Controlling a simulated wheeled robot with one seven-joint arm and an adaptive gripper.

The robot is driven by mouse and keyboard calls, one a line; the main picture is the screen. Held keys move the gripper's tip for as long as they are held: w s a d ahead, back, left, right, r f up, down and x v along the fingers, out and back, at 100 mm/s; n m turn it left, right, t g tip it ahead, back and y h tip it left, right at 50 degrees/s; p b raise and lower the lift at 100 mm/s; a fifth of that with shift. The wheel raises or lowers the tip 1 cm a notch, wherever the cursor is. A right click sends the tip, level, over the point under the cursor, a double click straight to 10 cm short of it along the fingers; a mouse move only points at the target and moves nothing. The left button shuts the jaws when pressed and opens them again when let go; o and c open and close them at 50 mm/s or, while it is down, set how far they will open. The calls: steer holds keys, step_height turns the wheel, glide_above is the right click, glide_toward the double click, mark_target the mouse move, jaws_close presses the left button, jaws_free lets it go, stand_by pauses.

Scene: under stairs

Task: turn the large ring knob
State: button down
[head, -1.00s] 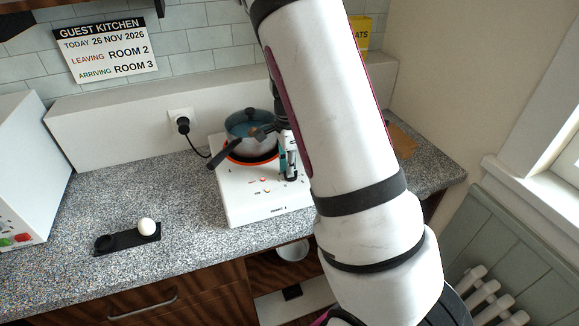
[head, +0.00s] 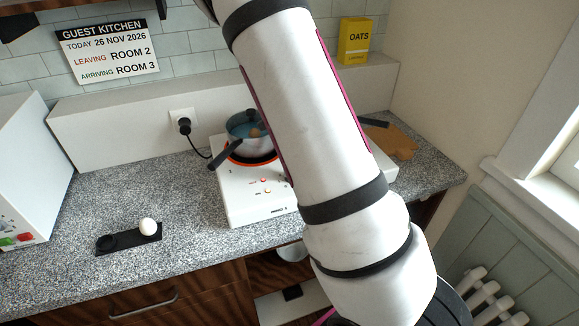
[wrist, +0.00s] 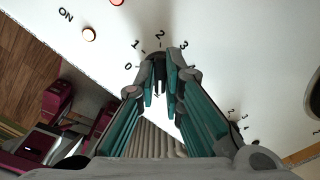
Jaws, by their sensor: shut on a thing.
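The white hob (head: 250,200) stands on the counter in the head view, with a pot (head: 250,138) on its orange-rimmed ring. My gripper (wrist: 160,84), with teal-padded fingers, points at the hob's white panel in the wrist view. It is shut on a dark knob (wrist: 159,70), with the marks 0, 1, 2 and 3 arching around it. The knob is mostly hidden between the fingertips, so its pointer is unclear. I cannot read which ring it belongs to. In the head view my arm hides the gripper and the knobs.
Marks of a second dial (wrist: 237,120) show right of the fingers. The pot's dark handle (head: 226,155) sticks out front-left. A black tray (head: 128,239) with a white ball lies left. A brown board (head: 395,143) lies right.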

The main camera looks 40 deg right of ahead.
steer(key=shift+w, duration=0.1)
stand_by(0.4)
steer(key=c, duration=1.7)
jaws_free()
step_height(320, 180, up, 12)
steer(key=shift+a+r, duration=0.1)
